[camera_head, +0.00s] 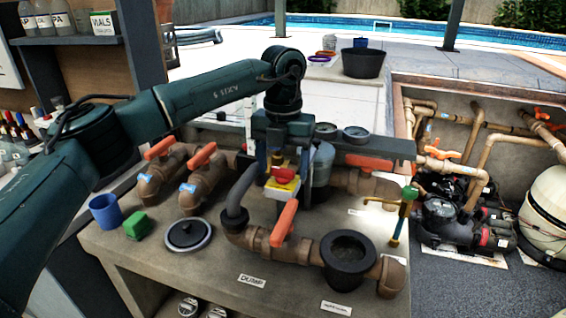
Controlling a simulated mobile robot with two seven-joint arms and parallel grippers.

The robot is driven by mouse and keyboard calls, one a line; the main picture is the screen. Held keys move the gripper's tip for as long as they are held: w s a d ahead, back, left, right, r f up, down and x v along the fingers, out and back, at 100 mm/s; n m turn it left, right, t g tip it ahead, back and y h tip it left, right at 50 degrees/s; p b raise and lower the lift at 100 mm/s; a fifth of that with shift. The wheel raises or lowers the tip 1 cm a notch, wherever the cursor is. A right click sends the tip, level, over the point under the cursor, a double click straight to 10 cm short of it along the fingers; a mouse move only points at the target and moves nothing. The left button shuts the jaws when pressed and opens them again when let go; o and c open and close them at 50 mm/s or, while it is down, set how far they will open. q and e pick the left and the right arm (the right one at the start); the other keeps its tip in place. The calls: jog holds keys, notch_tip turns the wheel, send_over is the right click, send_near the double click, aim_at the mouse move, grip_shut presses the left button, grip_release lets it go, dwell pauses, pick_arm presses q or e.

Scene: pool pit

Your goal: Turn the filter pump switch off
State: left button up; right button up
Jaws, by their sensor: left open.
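A yellow box with a red knob (285,176), which looks like the switch, stands on the grey counter among the pipes. My left gripper (283,166) points down right over it, open, with a finger on each side of the red knob. I cannot tell whether the fingers touch it. The gripper hides part of the box and knob, and the switch's on or off position cannot be read. My right gripper is not in view.
Brown pipes with orange-handled valves (284,223) crowd the counter around the box. A blue cup (106,211), a green block (138,226) and a round dark lid (188,234) sit at the left. A black open pot (348,272) is in front right. Pumps fill the right pit.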

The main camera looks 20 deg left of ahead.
aim_at(283, 169)
pick_arm(q)
notch_tip(283, 169, up, 13)
dwell(0.4)
jog(key=shift+r, duration=0.1)
